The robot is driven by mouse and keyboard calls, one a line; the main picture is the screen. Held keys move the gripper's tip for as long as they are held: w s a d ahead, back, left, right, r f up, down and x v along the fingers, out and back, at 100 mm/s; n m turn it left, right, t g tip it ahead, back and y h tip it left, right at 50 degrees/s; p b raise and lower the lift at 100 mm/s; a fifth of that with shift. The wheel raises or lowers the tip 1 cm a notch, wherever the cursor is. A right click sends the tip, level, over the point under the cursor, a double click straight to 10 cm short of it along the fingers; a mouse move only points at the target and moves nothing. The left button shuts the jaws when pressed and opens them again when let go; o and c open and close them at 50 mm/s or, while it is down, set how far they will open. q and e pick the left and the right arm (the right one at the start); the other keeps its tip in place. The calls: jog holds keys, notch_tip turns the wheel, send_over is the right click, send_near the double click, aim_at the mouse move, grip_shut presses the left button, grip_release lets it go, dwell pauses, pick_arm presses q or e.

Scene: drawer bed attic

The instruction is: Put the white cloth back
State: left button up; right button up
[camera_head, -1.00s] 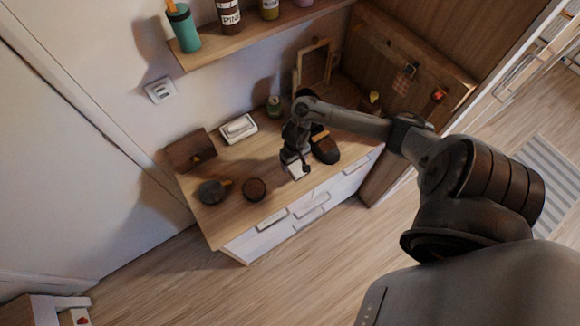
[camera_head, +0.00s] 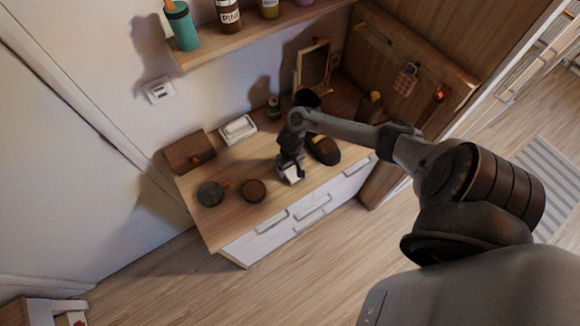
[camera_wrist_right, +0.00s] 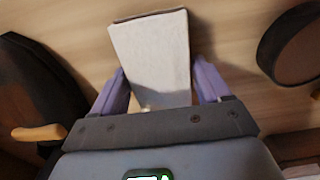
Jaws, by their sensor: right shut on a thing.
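The white cloth (camera_head: 292,174) shows as a pale, block-like piece at my right gripper (camera_head: 290,178), over the front part of the wooden dresser top (camera_head: 235,222). In the right wrist view, the white cloth (camera_wrist_right: 152,55) sits between the two purple fingers of my right gripper (camera_wrist_right: 160,88), which is shut on it. It is at or just above the wood; I cannot tell whether it touches. My left gripper is not in view.
A round brown lid-like object (camera_head: 253,191) and a dark round pot (camera_head: 210,194) stand left of the gripper. A dark shoe-like object (camera_head: 325,151) lies close on its right. Behind are a white tray (camera_head: 238,130) and a brown box (camera_head: 189,152).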

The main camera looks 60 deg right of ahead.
jog(key=o, duration=0.9)
notch_tip(320, 180, up, 11)
jog(key=p, duration=0.4)
jog(key=a+r+n+t, duration=0.1)
jog(key=a+n+t, duration=0.4)
jog(key=a, duration=1.3)
jog(key=s+a+r+n+g, duration=0.1)
jog(key=s+a+r, duration=0.3)
jog(key=s+r, duration=0.6)
jog(key=shift+s+a+r+n+g, duration=0.25)
jog(key=shift+a+r+n+g, duration=0.1)
jog(key=shift+r+n, duration=0.5)
jog(key=shift+f, duration=0.1)
